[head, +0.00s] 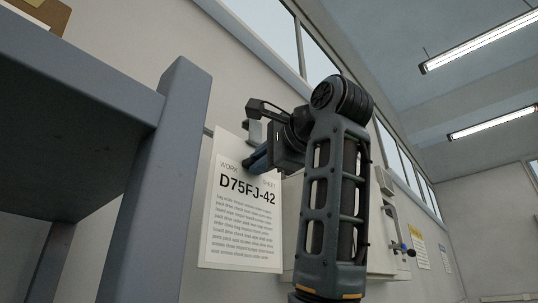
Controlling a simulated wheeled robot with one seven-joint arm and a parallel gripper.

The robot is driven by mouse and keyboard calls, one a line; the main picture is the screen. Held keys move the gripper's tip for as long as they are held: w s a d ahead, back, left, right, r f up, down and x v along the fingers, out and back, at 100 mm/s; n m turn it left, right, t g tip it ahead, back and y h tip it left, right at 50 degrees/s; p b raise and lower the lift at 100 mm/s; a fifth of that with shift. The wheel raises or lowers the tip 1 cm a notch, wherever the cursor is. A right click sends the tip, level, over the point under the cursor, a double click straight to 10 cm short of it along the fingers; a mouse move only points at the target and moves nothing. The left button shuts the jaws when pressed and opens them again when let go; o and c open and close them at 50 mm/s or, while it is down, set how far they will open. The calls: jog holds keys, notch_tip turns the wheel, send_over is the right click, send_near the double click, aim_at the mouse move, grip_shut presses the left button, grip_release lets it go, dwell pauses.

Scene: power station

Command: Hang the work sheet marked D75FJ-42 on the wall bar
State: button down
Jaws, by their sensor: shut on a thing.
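The white work sheet (240,235) marked D75FJ-42 hangs upright in the middle of the head view, its print facing me. My gripper (252,160) is shut on the sheet near its upper right edge; the fingers cover part of the heading. A short piece of a thin dark rod (208,131) shows between the blue-grey post and the sheet's top left corner; it may be the wall bar. The rest of it is hidden, and I cannot tell whether the sheet touches it.
A blue-grey rack with a thick post (160,180) stands close on the left. A clipboard (40,14) lies on its top. Behind my arm are a pale wall cabinet (385,235) with a handle and posted notices (419,247).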

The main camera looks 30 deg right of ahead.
aim_at(245, 174)
jog(key=shift+w+a+r+p, duration=0.1)
jog(key=shift+w+a+p, duration=0.25)
jog(key=shift+w, duration=0.7)
jog(key=shift+w+a+f+p, duration=0.1)
jog(key=shift+w+a+p, duration=0.2)
jog(key=shift+w, duration=0.8)
jog(key=shift+w+a+r+p, duration=0.15)
jog(key=shift+w+a, duration=0.25)
jog(key=shift+w, duration=0.65)
jog(key=shift+f+b, duration=0.6)
jog(key=shift+f, duration=0.45)
